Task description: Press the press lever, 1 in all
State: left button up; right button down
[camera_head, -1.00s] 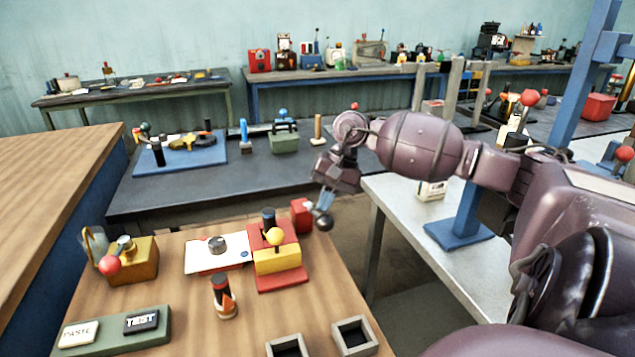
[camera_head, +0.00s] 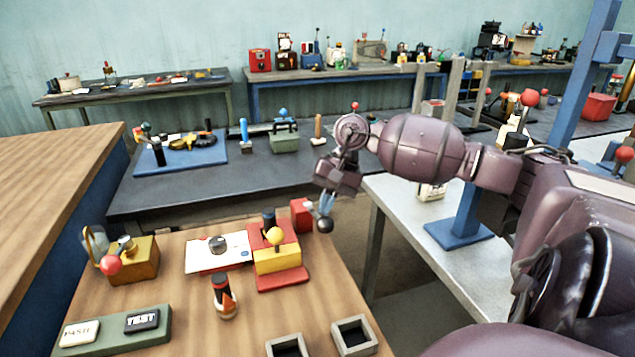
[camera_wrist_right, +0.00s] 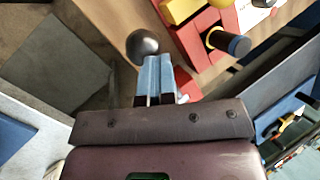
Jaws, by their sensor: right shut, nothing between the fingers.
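My right gripper (camera_head: 325,210) is shut and empty, with its blue fingers pointing down beside the table's right edge. In the right wrist view, the fingers (camera_wrist_right: 158,62) lie side by side. A dark grey ball knob (camera_head: 324,225) is at the fingertips; it also shows in the wrist view (camera_wrist_right: 143,44). It appears to touch or nearly touch them. A red block (camera_head: 302,214) stands just left of it. I cannot tell whether the knob belongs to a press lever on that block. My left gripper is out of view.
A grey bench (camera_head: 430,230) is at right.

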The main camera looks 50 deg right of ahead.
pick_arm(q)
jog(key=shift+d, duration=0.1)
pick_arm(e)
jog(key=shift+w, duration=0.1)
jog(key=shift+w+d+r+b, duration=0.4)
jog(key=shift+w+r+b, duration=0.05)
jog(key=shift+w+r, duration=0.25)
jog(key=shift+w+d+r+b, duration=0.4)
jog(key=shift+w+r, duration=0.25)
jog(key=shift+r, duration=0.05)
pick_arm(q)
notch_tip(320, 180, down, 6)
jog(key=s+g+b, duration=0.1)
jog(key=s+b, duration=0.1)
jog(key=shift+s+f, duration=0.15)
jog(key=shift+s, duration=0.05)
pick_arm(e)
jog(key=w+r, duration=0.1)
jog(key=w+d+r, duration=0.1)
jog(key=w+r, duration=0.1)
jog(key=shift+d+r, duration=0.2)
jog(key=shift+d, duration=0.15)
jog(key=shift+w, duration=0.1)
